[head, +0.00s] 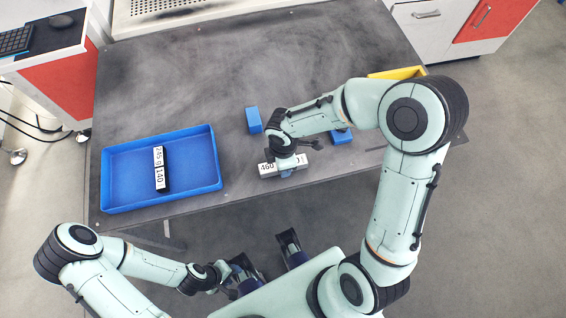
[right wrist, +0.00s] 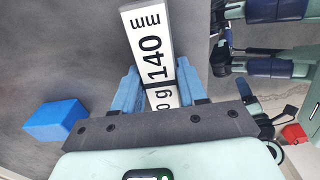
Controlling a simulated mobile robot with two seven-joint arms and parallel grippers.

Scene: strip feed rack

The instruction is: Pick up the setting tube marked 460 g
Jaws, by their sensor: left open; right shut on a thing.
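The setting tube marked 460 (head: 268,169) is a bar with a white label near the front edge of the dark table. My right gripper (head: 287,172) is shut on it from above and covers part of its label. In the right wrist view the tube (right wrist: 150,45) sits between the blue fingers (right wrist: 160,93), and its label reads 140 mm with the end of a gram mark. I cannot tell whether it touches the table. Another tube, marked 215 g 140 (head: 160,170), lies in the blue tray (head: 205,185). My left gripper (head: 232,278) is open, low before the table, away from the tubes.
A blue block (head: 253,120) stands behind the held tube, and another blue block (head: 341,137) is to its right, partly behind my right arm. A yellow bin (head: 397,72) is at the table's right edge. The back middle of the table is clear.

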